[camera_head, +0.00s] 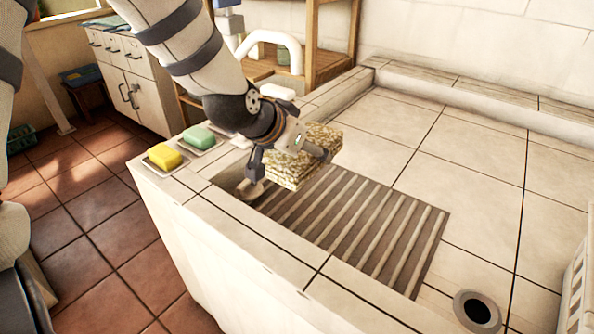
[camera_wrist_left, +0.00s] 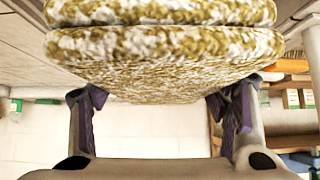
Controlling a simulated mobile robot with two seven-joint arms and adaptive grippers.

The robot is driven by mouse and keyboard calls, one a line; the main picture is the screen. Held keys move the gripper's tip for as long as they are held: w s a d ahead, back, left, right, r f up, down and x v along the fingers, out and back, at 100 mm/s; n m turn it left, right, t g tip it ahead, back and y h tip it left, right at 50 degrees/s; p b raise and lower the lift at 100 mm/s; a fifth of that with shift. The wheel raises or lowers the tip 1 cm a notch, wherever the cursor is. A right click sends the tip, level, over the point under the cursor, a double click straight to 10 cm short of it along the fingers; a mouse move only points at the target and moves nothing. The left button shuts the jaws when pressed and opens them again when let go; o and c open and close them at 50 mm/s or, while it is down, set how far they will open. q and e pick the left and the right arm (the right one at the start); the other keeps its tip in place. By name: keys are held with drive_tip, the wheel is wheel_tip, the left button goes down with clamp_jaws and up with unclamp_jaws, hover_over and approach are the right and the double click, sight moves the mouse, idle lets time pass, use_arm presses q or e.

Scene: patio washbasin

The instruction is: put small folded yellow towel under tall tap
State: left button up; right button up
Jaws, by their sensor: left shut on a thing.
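The small folded towel (camera_head: 300,163), mottled yellow and white, is in my left gripper (camera_head: 288,165). The gripper is shut on it and holds it over the near left end of the ribbed section of the basin. In the left wrist view the towel (camera_wrist_left: 165,60) fills the top, its folded layers between the two fingers (camera_wrist_left: 160,105). A white curved pipe (camera_head: 283,42) stands behind my left arm and may be the tall tap; the arm hides part of it. My right gripper is not in view.
A yellow block (camera_head: 163,156) and a green block (camera_head: 198,137) lie in dishes on the basin's left ledge. Dark ribbed slats (camera_head: 365,225) cover part of the basin floor. A round drain (camera_head: 477,310) is at lower right, beside a white slatted object (camera_head: 578,280). The tiled floor at the back is clear.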

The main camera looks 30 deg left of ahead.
use_arm(q)
drive_tip(key=w+a+f, duration=0.1)
drive_tip(key=f, duration=0.1)
drive_tip(key=w+a+f+b, duration=0.1)
drive_tip(key=w+a+f, duration=0.2)
drive_tip(key=w+f, duration=0.1)
drive_tip(key=f, duration=0.1)
drive_tip(key=shift+a+b, duration=0.35)
drive_tip(key=f, duration=0.2)
drive_tip(key=f+b, duration=0.1)
drive_tip(key=f, duration=0.1)
drive_tip(key=shift+w+a, duration=0.25)
drive_tip(key=shift+r, duration=0.2)
drive_tip(key=shift+f, duration=0.55)
drive_tip(key=o, duration=1.3)
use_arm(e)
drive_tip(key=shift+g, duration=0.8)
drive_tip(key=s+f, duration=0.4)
